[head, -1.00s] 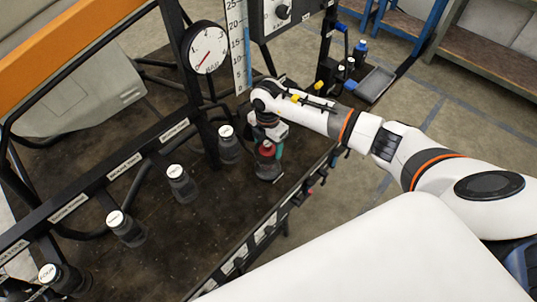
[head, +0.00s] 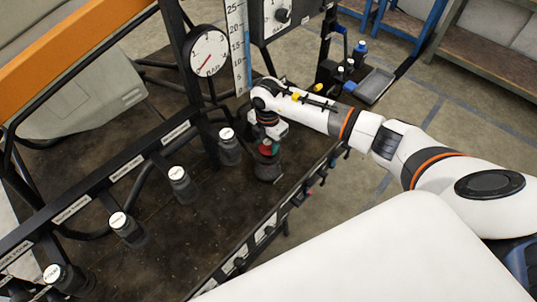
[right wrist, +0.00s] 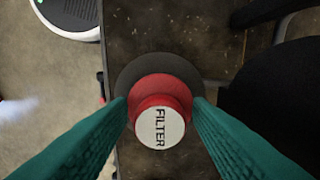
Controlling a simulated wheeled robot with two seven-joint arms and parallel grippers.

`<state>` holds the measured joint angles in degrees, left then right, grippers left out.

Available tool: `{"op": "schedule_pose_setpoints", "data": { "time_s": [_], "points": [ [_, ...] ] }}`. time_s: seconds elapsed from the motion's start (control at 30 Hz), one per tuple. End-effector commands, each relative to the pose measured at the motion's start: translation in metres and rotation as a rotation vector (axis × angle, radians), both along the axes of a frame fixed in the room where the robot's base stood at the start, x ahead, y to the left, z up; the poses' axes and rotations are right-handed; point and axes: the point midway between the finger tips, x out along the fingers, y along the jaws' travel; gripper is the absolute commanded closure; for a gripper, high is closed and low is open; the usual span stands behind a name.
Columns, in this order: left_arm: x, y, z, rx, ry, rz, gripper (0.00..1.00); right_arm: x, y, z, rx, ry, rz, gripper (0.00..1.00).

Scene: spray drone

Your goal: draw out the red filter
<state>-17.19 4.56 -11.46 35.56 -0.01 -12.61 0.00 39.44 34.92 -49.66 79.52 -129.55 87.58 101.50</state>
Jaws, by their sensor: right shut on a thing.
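The red filter (right wrist: 160,92) has a white round cap marked FILTER and sits over a dark round housing (right wrist: 128,70). In the head view the filter (head: 265,150) shows as a small red patch above the dark housing (head: 268,170), near the bench's front edge. My right gripper (right wrist: 161,108) has its teal fingers pressed on both sides of the filter. It also shows in the head view (head: 266,147), reaching down from above. The filter's lower part is hidden, so I cannot tell whether it is still seated. My left gripper is not in view.
Several dark bottles with white labelled caps (head: 180,185) stand in a row along a black labelled rail (head: 125,168). A pressure gauge (head: 208,53) stands behind. A grey tray (head: 372,85) is at the back right. The bench top (head: 205,230) in front of the bottles is clear.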

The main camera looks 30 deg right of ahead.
Motion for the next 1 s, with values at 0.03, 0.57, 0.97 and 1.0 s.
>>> {"op": "schedule_pose_setpoints", "data": {
  "time_s": [0.03,0.57,0.97,1.0],
  "points": [
    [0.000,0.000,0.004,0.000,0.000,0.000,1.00,0.000,0.000,0.004,0.000,0.000,0.000,0.91],
    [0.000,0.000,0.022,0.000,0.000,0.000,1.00,0.000,0.000,0.026,0.000,0.000,0.000,0.91],
    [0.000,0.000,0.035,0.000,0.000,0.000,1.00,0.000,0.000,0.041,0.000,0.000,0.000,0.91],
    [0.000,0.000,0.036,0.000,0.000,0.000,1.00,0.000,0.000,0.043,0.000,0.000,0.000,0.91]
  ]
}}
